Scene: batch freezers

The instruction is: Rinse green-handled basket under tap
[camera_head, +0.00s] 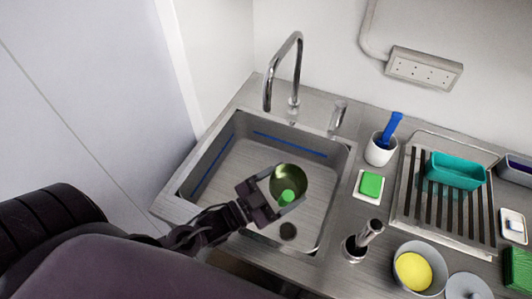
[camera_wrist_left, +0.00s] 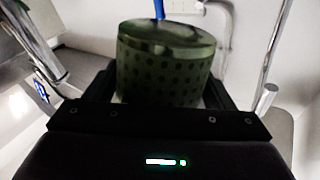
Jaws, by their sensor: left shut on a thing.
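The basket (camera_head: 289,178) is a small round olive-green vessel with a bright green part (camera_head: 287,197) at its front. My left gripper (camera_head: 283,192) is shut on it and holds it over the sink basin (camera_head: 225,185). In the left wrist view the basket (camera_wrist_left: 165,65) is a dark green perforated cylinder between the two fingers. The curved chrome tap (camera_head: 298,65) stands behind the sink. Its spout end is up and left of the basket in the head view. No water stream shows. My right gripper is not in view.
A tap lever (camera_head: 337,115) stands behind the sink's right corner. On the right counter are a white cup (camera_head: 380,150) with a blue-handled tool, a green sponge (camera_head: 371,184), a steel cylinder (camera_head: 369,233), a bowl (camera_head: 437,272) with something yellow, and a rack with a teal container (camera_head: 456,171).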

